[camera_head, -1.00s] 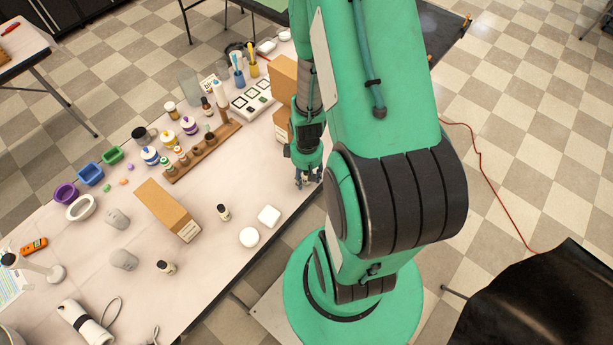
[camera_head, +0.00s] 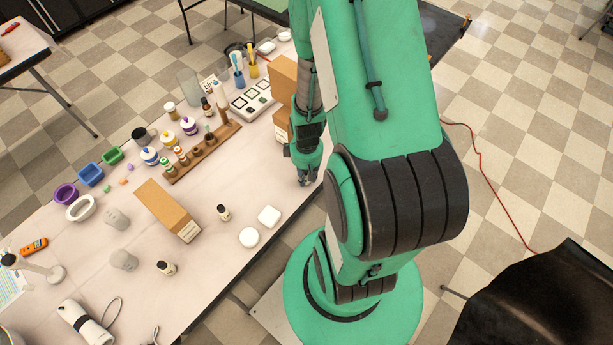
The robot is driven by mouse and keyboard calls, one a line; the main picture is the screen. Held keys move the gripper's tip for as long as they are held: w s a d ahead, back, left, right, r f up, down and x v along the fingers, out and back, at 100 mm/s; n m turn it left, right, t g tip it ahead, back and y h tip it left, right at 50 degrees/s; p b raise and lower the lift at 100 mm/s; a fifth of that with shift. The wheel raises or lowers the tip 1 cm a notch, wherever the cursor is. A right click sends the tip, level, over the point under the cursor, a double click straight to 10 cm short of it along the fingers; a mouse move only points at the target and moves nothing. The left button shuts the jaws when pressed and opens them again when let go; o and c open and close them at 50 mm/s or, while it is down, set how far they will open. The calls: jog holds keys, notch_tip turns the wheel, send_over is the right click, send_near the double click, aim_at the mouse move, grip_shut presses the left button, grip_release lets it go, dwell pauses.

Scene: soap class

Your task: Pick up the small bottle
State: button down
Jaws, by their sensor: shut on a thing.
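My gripper (camera_head: 306,179) points down at the right edge of the table. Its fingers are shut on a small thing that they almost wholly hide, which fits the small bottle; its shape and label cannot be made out. Two other small dark bottles with pale labels stand upright, apart from my gripper: one near the front middle (camera_head: 223,212) and one farther left (camera_head: 166,268).
A round white soap (camera_head: 249,237) and a square white soap (camera_head: 269,216) lie left of my gripper. A cardboard box (camera_head: 167,210) lies mid-table. A wooden rack (camera_head: 203,154) and taller boxes (camera_head: 283,82) stand behind. The table around the soaps is clear.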

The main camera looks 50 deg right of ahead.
notch_tip(320, 180, up, 10)
jog(key=shift+f+p, duration=0.2)
jog(key=shift+p, duration=1)
